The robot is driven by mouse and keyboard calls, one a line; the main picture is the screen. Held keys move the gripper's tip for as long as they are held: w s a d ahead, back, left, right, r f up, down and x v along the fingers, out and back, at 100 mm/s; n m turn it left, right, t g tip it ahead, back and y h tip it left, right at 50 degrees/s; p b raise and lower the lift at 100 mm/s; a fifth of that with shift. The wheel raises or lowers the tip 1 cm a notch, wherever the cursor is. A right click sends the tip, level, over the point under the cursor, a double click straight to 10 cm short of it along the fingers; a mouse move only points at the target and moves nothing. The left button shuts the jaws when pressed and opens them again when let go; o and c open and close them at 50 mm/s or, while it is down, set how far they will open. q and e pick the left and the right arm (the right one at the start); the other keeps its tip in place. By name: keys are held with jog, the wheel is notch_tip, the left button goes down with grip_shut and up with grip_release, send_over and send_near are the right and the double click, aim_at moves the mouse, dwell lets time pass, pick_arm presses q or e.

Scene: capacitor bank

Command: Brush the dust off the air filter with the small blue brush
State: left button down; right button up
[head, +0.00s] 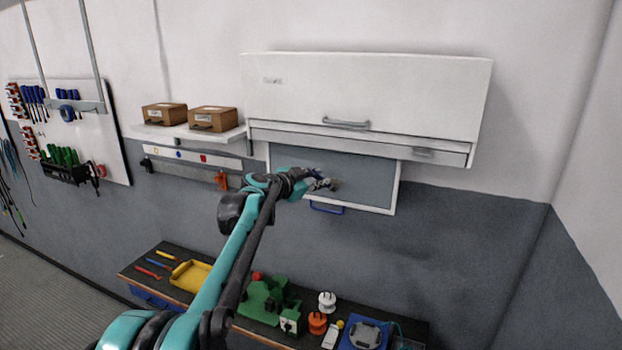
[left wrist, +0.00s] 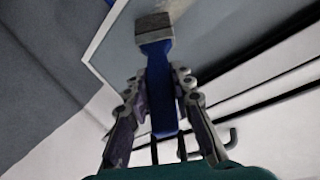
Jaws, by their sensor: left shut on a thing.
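The small blue brush (left wrist: 158,85) is held by its handle in my left gripper (left wrist: 160,100), which is shut on it. Its grey-brown bristle head (left wrist: 154,27) points away from the gripper, in front of the grey filter panel. In the head view my left gripper (head: 322,184) is in front of the air filter (head: 365,180), a grey panel in a white frame under the white cabinet. I cannot tell whether the bristles touch the panel. My right gripper is not in view.
The white cabinet (head: 370,95) with a handle overhangs the filter. A shelf (head: 190,132) with two cardboard boxes is to its left. Below, a dark bench holds a yellow tray (head: 190,276), green blocks and several small parts. The wall right of the filter is clear.

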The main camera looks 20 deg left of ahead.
pick_arm(q)
jog(key=shift+d, duration=0.4)
jog(key=shift+s+d, duration=0.1)
jog(key=shift+d, duration=1.3)
jog(key=shift+d+r, duration=0.1)
jog(key=shift+d, duration=1.45)
jog(key=d, duration=0.3)
jog(key=shift+d, duration=0.1)
